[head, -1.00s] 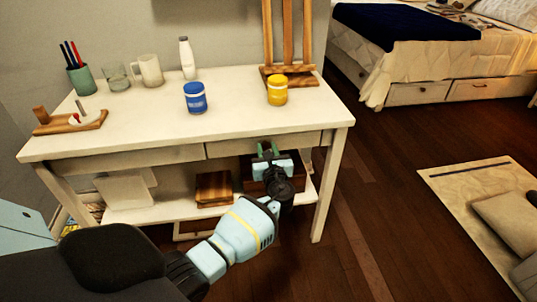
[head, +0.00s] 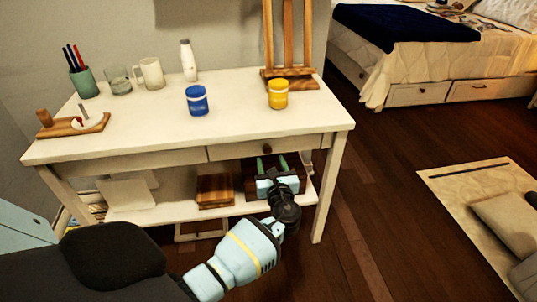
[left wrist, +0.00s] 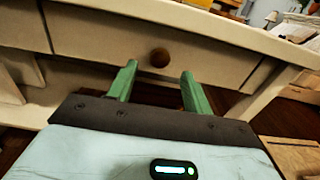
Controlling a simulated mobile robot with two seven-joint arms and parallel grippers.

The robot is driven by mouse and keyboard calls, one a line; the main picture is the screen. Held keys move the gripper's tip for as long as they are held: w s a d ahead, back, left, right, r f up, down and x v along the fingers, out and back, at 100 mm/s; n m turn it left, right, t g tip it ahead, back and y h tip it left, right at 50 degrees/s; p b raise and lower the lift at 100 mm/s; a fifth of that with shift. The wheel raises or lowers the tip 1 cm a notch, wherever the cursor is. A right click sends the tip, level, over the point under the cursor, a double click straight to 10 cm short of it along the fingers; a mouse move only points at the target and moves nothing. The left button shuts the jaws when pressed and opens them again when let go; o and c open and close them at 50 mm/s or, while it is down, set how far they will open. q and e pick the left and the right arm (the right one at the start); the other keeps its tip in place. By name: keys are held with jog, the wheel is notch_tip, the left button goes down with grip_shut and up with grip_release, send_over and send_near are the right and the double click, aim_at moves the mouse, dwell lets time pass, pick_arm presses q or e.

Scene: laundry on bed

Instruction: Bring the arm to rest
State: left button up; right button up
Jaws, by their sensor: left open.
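My left gripper (head: 272,162) is in front of the white desk (head: 245,115), below the tabletop and near the right drawer. In the left wrist view its two green fingers (left wrist: 158,85) are spread apart with nothing between them. A round brown drawer knob (left wrist: 160,57) shows just beyond the fingertips, apart from them. The drawer front (left wrist: 215,62) looks shut. My left arm (head: 245,250) reaches up from the bottom of the head view. My right gripper is not in view.
On the desk stand a blue jar (head: 197,99), a yellow jar (head: 278,94), a white bottle (head: 188,60), a mug (head: 151,73) and a pen cup (head: 84,83). The lower shelf holds a wooden box (head: 215,190). Dark floor (head: 385,200) lies open to the right.

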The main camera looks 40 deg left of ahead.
pick_arm(q)
jog(key=shift+v, duration=1)
jog(key=shift+d, duration=0.1)
